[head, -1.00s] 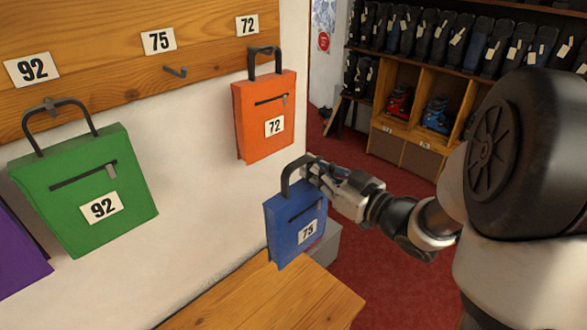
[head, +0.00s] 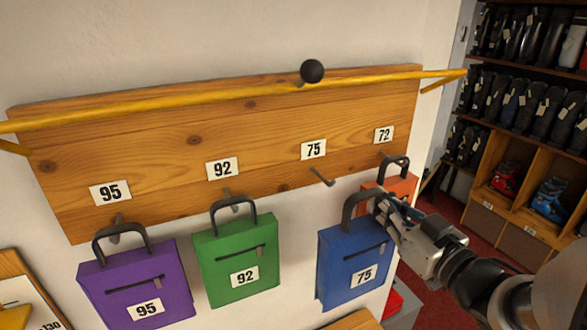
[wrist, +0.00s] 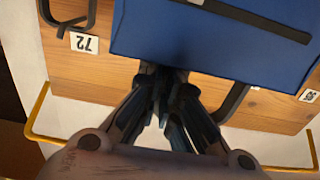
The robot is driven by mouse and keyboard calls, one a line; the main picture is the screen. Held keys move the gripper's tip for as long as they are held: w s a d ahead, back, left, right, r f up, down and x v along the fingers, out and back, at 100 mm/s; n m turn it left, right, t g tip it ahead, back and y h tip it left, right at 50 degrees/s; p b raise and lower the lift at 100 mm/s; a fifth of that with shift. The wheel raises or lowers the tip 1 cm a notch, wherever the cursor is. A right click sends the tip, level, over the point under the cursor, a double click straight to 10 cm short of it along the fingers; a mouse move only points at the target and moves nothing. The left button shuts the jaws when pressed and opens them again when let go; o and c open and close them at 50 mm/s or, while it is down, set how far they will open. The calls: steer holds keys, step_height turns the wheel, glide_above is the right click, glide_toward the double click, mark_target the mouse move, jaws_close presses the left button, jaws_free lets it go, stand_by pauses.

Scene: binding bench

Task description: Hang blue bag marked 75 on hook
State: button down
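The blue bag marked 75 (head: 352,262) hangs from my gripper (head: 382,208) by its dark handle, in front of the wall and partly over the orange bag (head: 396,186). My gripper looks shut on the handle; in the wrist view the fingers (wrist: 165,95) meet at the blue bag (wrist: 215,45), and the grip itself is partly hidden. The bare hook (head: 322,178) under the 75 label (head: 313,149) is up and left of the bag's handle, apart from it.
A purple bag (head: 140,285) and a green bag (head: 236,262) hang on hooks to the left. A yellow rail (head: 200,98) with a dark ball (head: 312,71) runs above the hooks along the board (head: 150,150). Boot shelves (head: 520,160) stand at the right.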

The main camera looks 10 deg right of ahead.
steer(key=shift+w+a+f, duration=0.1)
steer(key=shift+w+a, duration=0.3)
steer(key=shift+w, duration=1.7)
steer(key=shift+w+a+f, duration=0.1)
steer(key=shift+w+a, duration=0.25)
steer(key=shift+w, duration=1.7)
steer(key=shift+w+a, duration=0.4)
steer(key=shift+w, duration=1.7)
steer(key=shift+f+b, duration=1.35)
steer(key=shift+b, duration=0.1)
